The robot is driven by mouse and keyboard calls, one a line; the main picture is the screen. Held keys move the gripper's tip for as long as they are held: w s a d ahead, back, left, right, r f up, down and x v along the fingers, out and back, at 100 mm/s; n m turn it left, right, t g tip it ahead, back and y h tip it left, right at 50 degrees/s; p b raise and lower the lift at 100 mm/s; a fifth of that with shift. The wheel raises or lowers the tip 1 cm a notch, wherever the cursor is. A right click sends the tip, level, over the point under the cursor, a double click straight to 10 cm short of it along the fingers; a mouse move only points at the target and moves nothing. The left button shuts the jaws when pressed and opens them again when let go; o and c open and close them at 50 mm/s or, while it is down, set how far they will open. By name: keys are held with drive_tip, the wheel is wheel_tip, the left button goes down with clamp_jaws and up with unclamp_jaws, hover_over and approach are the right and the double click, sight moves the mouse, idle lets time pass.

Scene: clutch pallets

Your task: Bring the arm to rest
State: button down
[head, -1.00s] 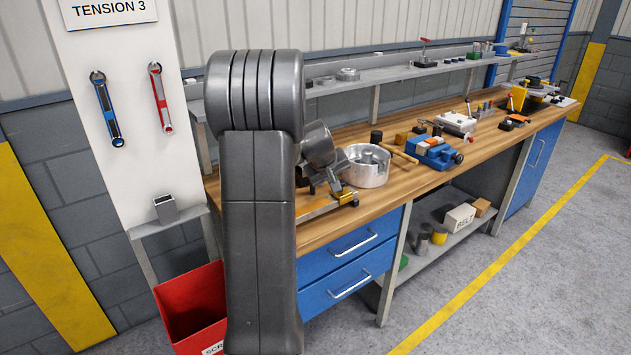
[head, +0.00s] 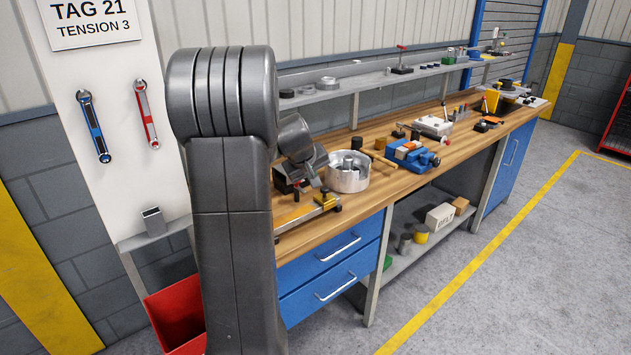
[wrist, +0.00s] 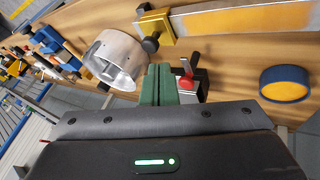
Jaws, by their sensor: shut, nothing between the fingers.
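My gripper (wrist: 160,85) shows in the wrist view as two green fingers pressed together, with nothing between them. It is over the wooden workbench (wrist: 225,60). A silver round housing (wrist: 116,58) is just left of the fingers, and a small black block with a red part (wrist: 190,82) is just right of them. In the head view my large grey arm links stand in front of the left end of the bench (head: 400,190), and the fingers are hidden or too small to make out. The silver housing (head: 348,172) sits on the bench to the right of my arm.
A blue vise (head: 412,155) and several tools lie farther along the bench. A blue-rimmed yellow disc (wrist: 286,84) lies right of my gripper. A red bin (head: 175,315) stands at lower left. Two wrenches (head: 93,126) hang on the white panel. The floor (head: 500,270) at right is clear.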

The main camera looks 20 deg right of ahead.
drive_tip(key=v, duration=0.3)
drive_tip(key=shift+s+a+p, duration=0.1)
drive_tip(key=shift+a+p, duration=0.05)
drive_tip(key=shift+p, duration=0.25)
drive_tip(key=b+x, duration=0.4)
drive_tip(key=x, duration=0.5)
drive_tip(key=shift+r, duration=0.1)
drive_tip(key=shift+w+d+f, duration=0.2)
drive_tip(key=shift+d+f, duration=0.1)
drive_tip(key=shift+f, duration=0.05)
drive_tip(key=shift+r, duration=0.1)
